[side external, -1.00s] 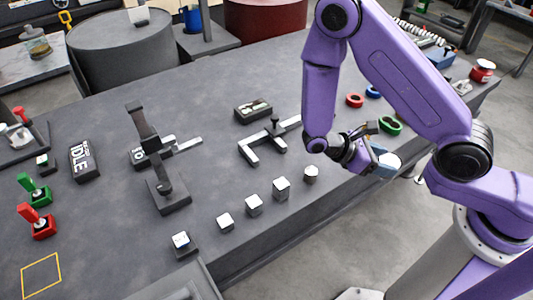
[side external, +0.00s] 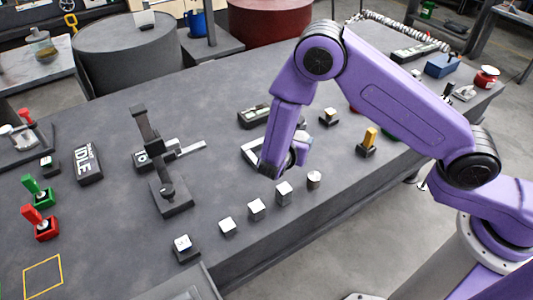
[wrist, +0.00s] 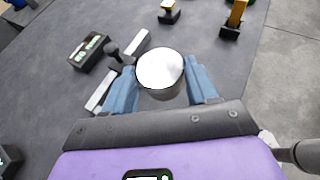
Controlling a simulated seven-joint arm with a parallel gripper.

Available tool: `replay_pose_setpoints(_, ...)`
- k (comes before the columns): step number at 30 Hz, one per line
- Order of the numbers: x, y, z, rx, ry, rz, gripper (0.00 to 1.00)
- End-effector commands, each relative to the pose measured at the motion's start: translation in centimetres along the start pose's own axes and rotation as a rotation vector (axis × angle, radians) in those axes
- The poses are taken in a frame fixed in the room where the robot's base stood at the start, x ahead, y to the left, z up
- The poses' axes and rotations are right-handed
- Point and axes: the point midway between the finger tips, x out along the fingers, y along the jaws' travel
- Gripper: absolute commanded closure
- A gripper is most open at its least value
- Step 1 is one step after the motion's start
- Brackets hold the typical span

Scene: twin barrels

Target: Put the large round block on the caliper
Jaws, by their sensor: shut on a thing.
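My gripper (wrist: 162,85) has blue fingers shut on the large round block (wrist: 160,70), a silver cylinder with a bright flat top, seen between the fingers in the wrist view. The caliper (wrist: 118,72), a silver bar with a dark slider, lies on the table just left of the block in that view. In the side view my gripper (side external: 285,165) is low over the caliper's area, and my arm hides the block and most of the caliper. One silver end of the caliper (side external: 250,152) shows left of my arm. I cannot tell whether block and caliper touch.
Several silver blocks (side external: 256,208) stand in a row along the front edge, near my gripper. A dark display box (side external: 254,116) lies behind the caliper. A height-gauge stand (side external: 165,185) rises to the left. A yellow lever (side external: 370,138) stands to the right.

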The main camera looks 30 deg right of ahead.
Motion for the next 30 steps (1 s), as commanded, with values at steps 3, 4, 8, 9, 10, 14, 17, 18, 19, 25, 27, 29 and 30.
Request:
replay_pose_setpoints(3, 0.9, 1.8, -0.4, 0.005, -0.003, -0.001, 1.0)
replay_pose_setpoints(4, 1.1, 2.2, -0.6, 0.004, -0.003, -0.002, 1.0)
replay_pose_setpoints(8, 2.1, 4.0, -1.1, 0.005, -0.003, -0.002, 1.0)
replay_pose_setpoints(9, 2.3, 4.6, -1.2, 0.005, -0.003, -0.002, 1.0)
replay_pose_setpoints(10, 2.5, 5.0, -1.3, 0.005, -0.003, -0.002, 1.0)
replay_pose_setpoints(14, 3.4, 6.5, -2.0, 0.003, -0.003, -0.003, 1.0)
replay_pose_setpoints(17, 4.2, 7.4, -3.0, 0.003, -0.003, -0.003, 1.0)
replay_pose_setpoints(18, 4.5, 7.7, -3.4, 0.003, -0.003, -0.002, 1.0)
replay_pose_setpoints(19, 4.7, 8.0, -3.6, 0.003, -0.003, -0.002, 1.0)
replay_pose_setpoints(25, 6.0, 9.5, -5.2, 0.004, -0.003, -0.002, 1.0)
replay_pose_setpoints(27, 6.2, 9.9, -5.5, 0.004, -0.003, -0.003, 1.0)
replay_pose_setpoints(29, 6.4, 10.1, -5.7, 0.005, -0.003, -0.003, 1.0)
replay_pose_setpoints(30, 6.5, 10.2, -5.7, 0.004, -0.003, -0.003, 1.0)
